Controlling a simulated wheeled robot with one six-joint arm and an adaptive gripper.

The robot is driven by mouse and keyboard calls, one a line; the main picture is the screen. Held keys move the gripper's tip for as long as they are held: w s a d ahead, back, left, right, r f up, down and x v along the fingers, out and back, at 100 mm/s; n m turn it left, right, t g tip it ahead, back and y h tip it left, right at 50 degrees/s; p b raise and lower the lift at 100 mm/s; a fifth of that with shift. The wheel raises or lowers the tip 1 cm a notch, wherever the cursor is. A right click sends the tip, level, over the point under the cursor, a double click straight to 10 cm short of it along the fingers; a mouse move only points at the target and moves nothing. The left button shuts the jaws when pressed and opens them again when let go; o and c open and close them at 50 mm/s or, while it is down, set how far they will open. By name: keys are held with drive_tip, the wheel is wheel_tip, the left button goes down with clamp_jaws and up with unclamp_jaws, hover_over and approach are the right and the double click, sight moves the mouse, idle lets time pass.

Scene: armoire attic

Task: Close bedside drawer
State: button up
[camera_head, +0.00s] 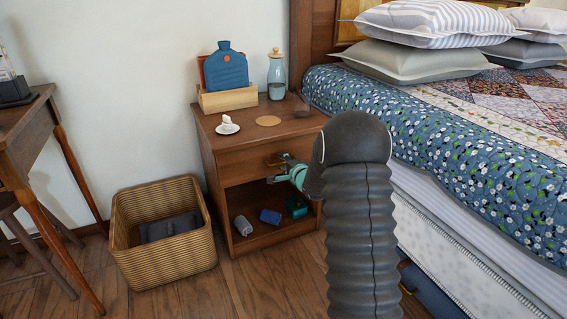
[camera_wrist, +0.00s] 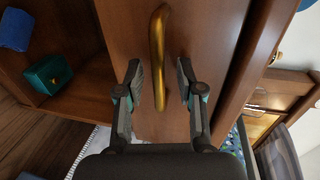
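The wooden bedside table (camera_head: 208,152) stands between the wicker basket and the bed. Its drawer front (camera_head: 240,163) is under the tabletop and shows closely in the wrist view (camera_wrist: 205,30). How far the drawer stands out is hard to tell, as my arm hides its right part. A brass handle (camera_wrist: 158,55) is on the drawer front, and it also shows in the head view (camera_head: 276,160). My gripper (camera_wrist: 158,88) is open, with one finger on each side of the handle and a gap visible on both sides. In the head view my gripper (camera_head: 284,172) is at the drawer front.
The open shelf below the drawer holds a grey roll (camera_head: 243,225), a blue roll (camera_head: 270,216) and a teal box (camera_head: 296,207). A wicker basket (camera_head: 165,265) stands left, the bed (camera_head: 440,150) right. A saucer (camera_head: 228,129), bottle (camera_head: 276,80) and wooden box (camera_head: 228,99) are on top.

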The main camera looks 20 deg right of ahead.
drive_tip(key=v, duration=1.1)
drive_tip(key=shift+s, duration=0.15)
drive_tip(key=s+d+f+n+g+h, duration=0.3)
drive_tip(key=s+d+f+n+g, duration=0.1)
drive_tip(key=f, duration=0.4)
drive_tip(key=s+n+g+h, duration=0.1)
drive_tip(key=s+n+g, duration=0.35)
drive_tip(key=s, duration=0.45)
drive_tip(key=s+a+r+n+p, duration=0.2)
drive_tip(key=s+a+r, duration=0.4)
drive_tip(key=s+r, duration=0.2)
drive_tip(key=s+a+r+n+g+y+p, duration=0.1)
drive_tip(key=s+a+r+n+p, duration=0.2)
drive_tip(key=s+a+r, duration=0.3)
drive_tip(key=s+a+r+n+y+p, duration=0.1)
drive_tip(key=s+a+r+n+p, duration=0.1)
drive_tip(key=s+a+r, duration=0.4)
drive_tip(key=s+r+n, duration=0.1)
drive_tip(key=s+r, duration=0.4)
drive_tip(key=s, duration=0.1)
drive_tip(key=shift+s+r, duration=0.25)
drive_tip(key=shift+s, duration=0.1)
